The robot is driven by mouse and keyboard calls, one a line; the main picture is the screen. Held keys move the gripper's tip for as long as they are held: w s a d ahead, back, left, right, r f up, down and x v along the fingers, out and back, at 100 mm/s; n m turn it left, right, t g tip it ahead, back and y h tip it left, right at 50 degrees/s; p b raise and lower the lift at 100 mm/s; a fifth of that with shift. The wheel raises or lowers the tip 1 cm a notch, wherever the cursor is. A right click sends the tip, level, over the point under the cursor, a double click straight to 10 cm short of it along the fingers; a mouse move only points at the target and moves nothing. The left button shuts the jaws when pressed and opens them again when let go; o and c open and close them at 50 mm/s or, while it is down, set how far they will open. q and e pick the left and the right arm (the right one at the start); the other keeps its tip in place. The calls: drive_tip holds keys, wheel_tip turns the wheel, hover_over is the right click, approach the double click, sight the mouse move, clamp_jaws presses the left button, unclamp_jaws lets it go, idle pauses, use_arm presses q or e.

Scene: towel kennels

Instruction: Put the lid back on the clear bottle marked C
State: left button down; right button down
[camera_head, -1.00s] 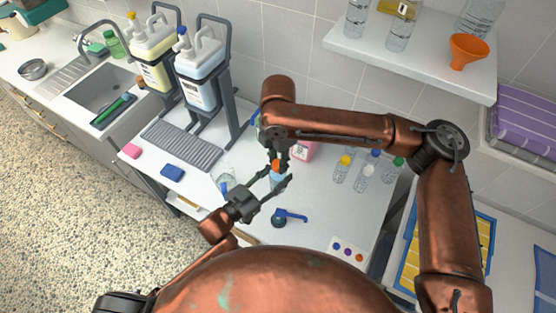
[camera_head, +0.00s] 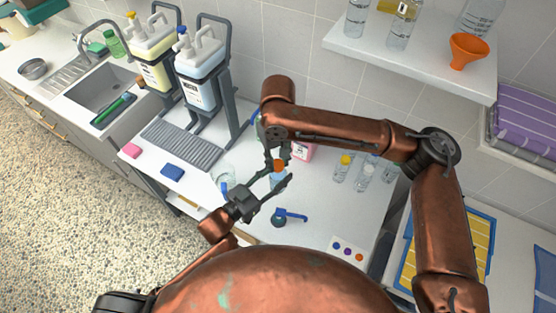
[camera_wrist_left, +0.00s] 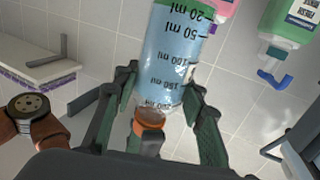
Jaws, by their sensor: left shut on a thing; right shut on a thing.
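A clear bottle with blue liquid and a printed ml scale (camera_wrist_left: 176,58) stands between the fingers of my left gripper (camera_head: 278,178), which is shut on it. The bottle also shows small in the head view (camera_head: 277,176). No letter C is readable on it. An orange lid (camera_head: 279,163) is at the bottle's top, with my right gripper (camera_head: 278,159) shut on it from above. In the left wrist view the orange lid (camera_wrist_left: 149,120) overlaps the bottle's end. I cannot tell whether it is seated on the neck.
Several small capped bottles (camera_head: 342,168) stand to the right, and a pink-labelled container (camera_head: 302,151) is behind. A blue tool (camera_head: 290,215) lies in front. A clear beaker (camera_head: 222,174) is left. A shelf (camera_head: 400,58) with an orange funnel (camera_head: 468,51) hangs at the upper right.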

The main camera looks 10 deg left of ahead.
drive_tip(key=c, duration=1.5)
unclamp_jaws()
drive_tip(key=shift+r, duration=0.1)
wheel_tip(320, 180, up, 12)
drive_tip(key=shift+w, duration=0.1)
